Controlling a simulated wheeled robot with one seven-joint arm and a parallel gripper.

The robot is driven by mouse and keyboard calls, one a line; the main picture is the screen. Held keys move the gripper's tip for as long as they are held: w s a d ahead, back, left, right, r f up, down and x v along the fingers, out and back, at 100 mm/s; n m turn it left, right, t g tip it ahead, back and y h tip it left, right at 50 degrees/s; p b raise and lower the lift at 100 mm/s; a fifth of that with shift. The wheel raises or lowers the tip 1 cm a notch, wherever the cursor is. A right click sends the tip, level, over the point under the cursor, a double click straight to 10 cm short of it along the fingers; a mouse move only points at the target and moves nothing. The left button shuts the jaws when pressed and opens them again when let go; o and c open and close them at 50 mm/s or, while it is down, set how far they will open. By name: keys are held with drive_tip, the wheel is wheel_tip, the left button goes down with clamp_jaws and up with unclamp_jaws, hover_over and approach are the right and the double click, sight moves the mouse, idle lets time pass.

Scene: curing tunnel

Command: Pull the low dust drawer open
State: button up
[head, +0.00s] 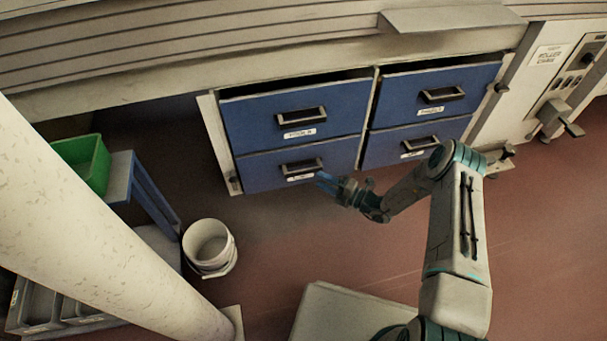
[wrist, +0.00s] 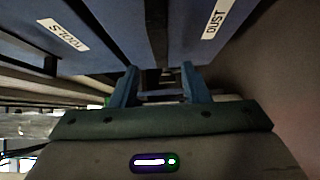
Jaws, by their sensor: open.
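The low dust drawer (head: 262,172) is the blue lower-left front of the cabinet. It looks closed, with a dark bar handle (head: 302,167) and a white label below it. Its DUST label (wrist: 217,18) is readable in the wrist view. My gripper (head: 326,181) is open just in front of this drawer, at the lower right of the handle. In the wrist view my two blue fingers (wrist: 161,86) are spread, with a dark bar, apparently the handle, showing between them. I cannot tell whether it lies fully between the fingertips.
The tools drawer (head: 260,117) is directly above, and two more blue drawers (head: 440,92) stand to the right. A white bucket (head: 209,248) stands on the floor at left, near a blue stand with a green bin (head: 85,165). Red floor before the drawers is clear.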

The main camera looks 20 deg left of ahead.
sight(305, 173)
drive_tip(key=b+x, duration=0.2)
drive_tip(key=x, duration=0.4)
drive_tip(key=shift+a+f, duration=0.1)
drive_tip(key=shift+a, duration=0.25)
drive_tip(key=shift+x, duration=0.8)
clamp_jaws()
